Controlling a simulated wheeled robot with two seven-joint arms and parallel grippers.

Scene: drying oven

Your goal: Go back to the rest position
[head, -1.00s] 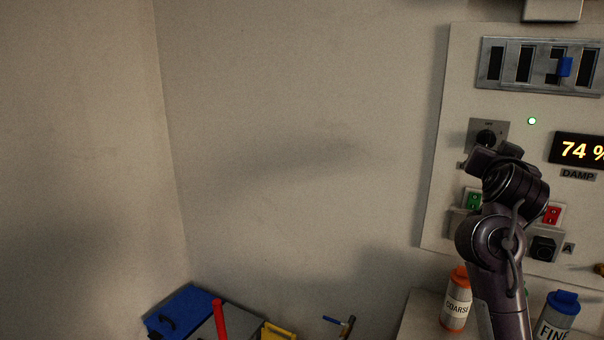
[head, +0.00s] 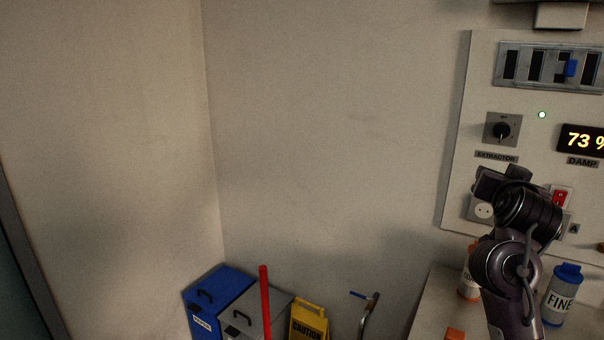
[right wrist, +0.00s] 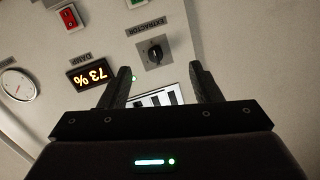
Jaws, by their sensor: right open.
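My right arm rises at the right of the head view, in front of the wall panel (head: 460,120). My right gripper (right wrist: 160,85) shows in the right wrist view with its two fingers spread and nothing between them. Beyond the fingers are the extractor knob (right wrist: 155,52) and the damp display (right wrist: 90,75), which reads 73 %. The extractor knob also shows in the head view (head: 501,131), above my arm and apart from it. My left gripper is in neither view.
A bottle marked FINE (head: 562,298) and a partly hidden orange-capped bottle (head: 467,285) stand on the counter beside my right arm. Blue and grey bins (head: 215,295), a red pole (head: 265,300) and a yellow caution sign (head: 309,322) stand low in the corner. The wall between is bare.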

